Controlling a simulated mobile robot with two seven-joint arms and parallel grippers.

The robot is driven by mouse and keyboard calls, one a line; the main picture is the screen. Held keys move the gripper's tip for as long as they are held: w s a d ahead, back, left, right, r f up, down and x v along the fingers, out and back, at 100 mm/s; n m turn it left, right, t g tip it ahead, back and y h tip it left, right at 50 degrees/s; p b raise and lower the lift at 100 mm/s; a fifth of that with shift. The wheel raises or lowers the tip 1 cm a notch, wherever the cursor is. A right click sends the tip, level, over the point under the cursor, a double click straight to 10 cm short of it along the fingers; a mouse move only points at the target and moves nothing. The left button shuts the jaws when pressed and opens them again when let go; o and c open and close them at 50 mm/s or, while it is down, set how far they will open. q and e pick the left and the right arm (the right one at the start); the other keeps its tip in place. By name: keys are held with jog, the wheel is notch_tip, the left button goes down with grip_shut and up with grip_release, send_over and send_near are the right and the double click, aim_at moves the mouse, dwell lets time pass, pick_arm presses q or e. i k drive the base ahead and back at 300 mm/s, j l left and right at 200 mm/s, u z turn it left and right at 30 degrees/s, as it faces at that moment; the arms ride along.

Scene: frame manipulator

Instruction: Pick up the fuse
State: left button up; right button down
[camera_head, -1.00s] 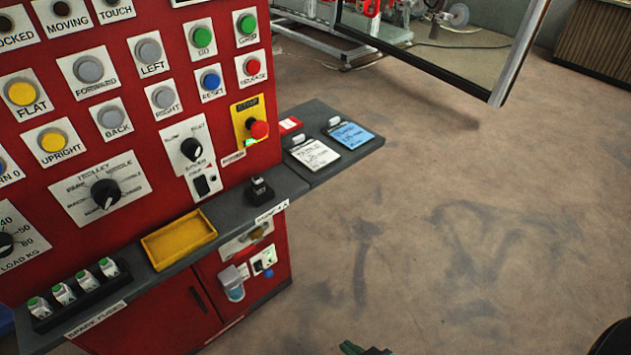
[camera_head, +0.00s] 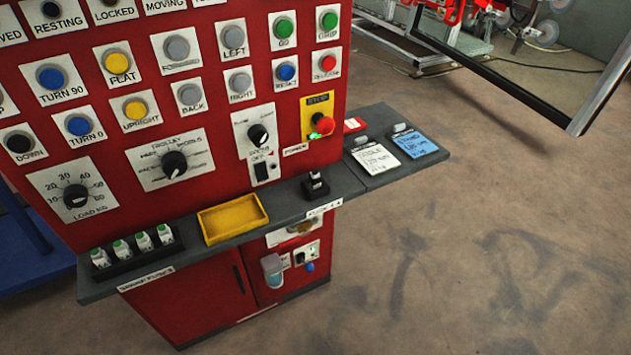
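Neither of my grippers is in view.
An empty yellow tray (camera_head: 233,218) lies on the shelf between rack and holder. The red panel (camera_head: 210,125) with buttons and knobs rises behind. Cards (camera_head: 376,159) lie on the shelf's right end. A cup-like container (camera_head: 272,270) hangs below. The floor to the right is clear.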

aim_at(314, 179)
jog(key=i+l, duration=0.2)
jog(key=l, duration=0.15)
jog(key=i+l, duration=0.2)
jog(key=l, duration=0.2)
jog(key=i+l+u, duration=0.15)
jog(key=l+u, duration=0.2)
jog(key=i+l+u, duration=0.15)
jog(key=u, duration=0.15)
jog(key=k+l, duration=0.05)
jog(key=l, duration=0.05)
